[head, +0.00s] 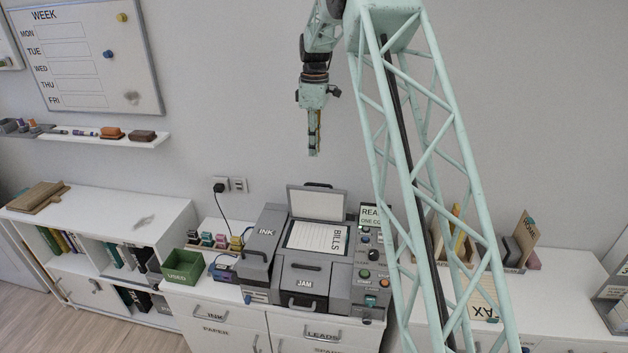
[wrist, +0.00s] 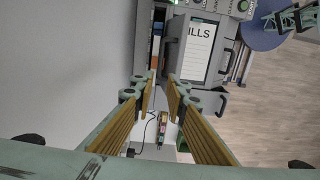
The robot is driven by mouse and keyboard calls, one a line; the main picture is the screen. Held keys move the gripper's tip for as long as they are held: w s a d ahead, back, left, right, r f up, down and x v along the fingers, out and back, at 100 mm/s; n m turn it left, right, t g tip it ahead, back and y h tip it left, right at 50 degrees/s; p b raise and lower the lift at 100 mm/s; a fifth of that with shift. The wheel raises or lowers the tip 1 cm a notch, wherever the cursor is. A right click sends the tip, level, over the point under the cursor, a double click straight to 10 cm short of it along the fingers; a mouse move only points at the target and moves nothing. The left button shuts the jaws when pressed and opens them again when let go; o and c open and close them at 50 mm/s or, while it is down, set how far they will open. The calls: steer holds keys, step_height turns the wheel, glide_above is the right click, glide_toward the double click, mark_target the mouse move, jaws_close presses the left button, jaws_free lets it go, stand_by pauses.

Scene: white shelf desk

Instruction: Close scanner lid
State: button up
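The scanner lid (head: 317,204) stands raised at the back of the grey machine, with a dark handle on its top edge. A white sheet marked BILLS (head: 320,238) lies on the scanner bed below it; the sheet also shows in the wrist view (wrist: 198,45). My gripper (head: 314,150) hangs in the air above and behind the machine, near the wall, apart from the lid. In the wrist view its two yellow-padded fingers (wrist: 161,90) are spread with a gap between them and nothing held.
The INK unit (head: 262,240) stands left of the scanner, and a button panel (head: 368,255) stands right. A green USED bin (head: 183,266) and ink cartridges (head: 213,240) are further left. A cord hangs from the wall outlet (head: 230,185). The air around my gripper is clear.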

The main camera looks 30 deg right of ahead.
steer(key=shift+s+a+f, duration=0.1)
steer(key=shift+f, duration=6.55)
steer(key=shift+c, duration=0.5)
jaws_close()
